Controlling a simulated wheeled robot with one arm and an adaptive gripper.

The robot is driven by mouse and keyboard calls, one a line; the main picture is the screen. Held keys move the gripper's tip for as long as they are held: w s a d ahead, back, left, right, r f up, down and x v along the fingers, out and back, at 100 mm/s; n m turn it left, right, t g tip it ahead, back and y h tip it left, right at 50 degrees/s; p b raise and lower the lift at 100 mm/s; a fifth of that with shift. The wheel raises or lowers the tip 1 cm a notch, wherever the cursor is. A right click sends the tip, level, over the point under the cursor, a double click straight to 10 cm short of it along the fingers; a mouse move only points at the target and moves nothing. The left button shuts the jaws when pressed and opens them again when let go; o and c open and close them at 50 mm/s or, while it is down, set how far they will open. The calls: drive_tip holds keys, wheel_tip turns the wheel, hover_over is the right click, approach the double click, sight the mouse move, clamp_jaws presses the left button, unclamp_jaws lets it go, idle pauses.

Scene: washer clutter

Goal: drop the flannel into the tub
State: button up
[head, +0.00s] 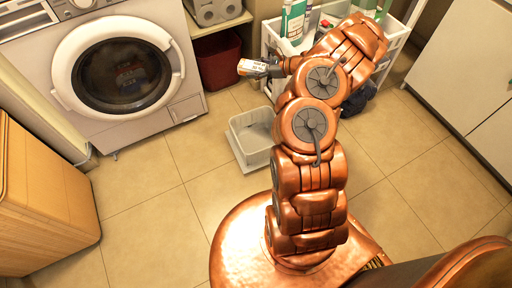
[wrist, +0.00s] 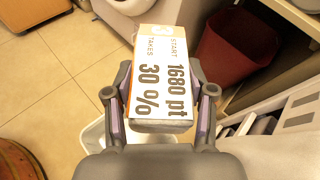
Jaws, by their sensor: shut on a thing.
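My gripper (head: 272,69) is shut on a small white and orange printed box (head: 253,68), held above the floor in front of the white cart. In the wrist view the fingers (wrist: 161,100) clasp the box (wrist: 165,65) from both sides, and its printing reads "1680 pt" and "30 %". A pale grey tub (head: 254,134) stands on the floor, below and a little left of my gripper. Its rim also shows under the gripper in the wrist view (wrist: 94,136). The inside of the tub that shows looks empty. I cannot make out a flannel for sure.
A washer (head: 125,75) with its round door shut stands at left. A dark red bin (head: 218,62) sits under a shelf. A white cart (head: 272,42) with bottles is behind my arm, a dark bundle (head: 357,104) beside it. Tiled floor left of the tub is clear.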

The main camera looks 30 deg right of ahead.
drive_tip(key=s+f+n+g+y+b, duration=0.1)
drive_tip(key=f+b, duration=0.6)
drive_tip(key=f, duration=0.8)
drive_tip(key=s+f+n+g+y+b, duration=0.1)
drive_tip(key=s+f+b, duration=0.3)
drive_tip(key=f, duration=1.1)
drive_tip(key=n+b, duration=0.1)
drive_tip(key=b, duration=0.2)
drive_tip(key=shift+g+y, duration=0.3)
drive_tip(key=shift+s+r, duration=0.1)
drive_tip(key=o, duration=1.2)
drive_tip(key=shift+o, duration=0.2)
drive_tip(key=shift+d, duration=0.1)
drive_tip(key=v, duration=1.2)
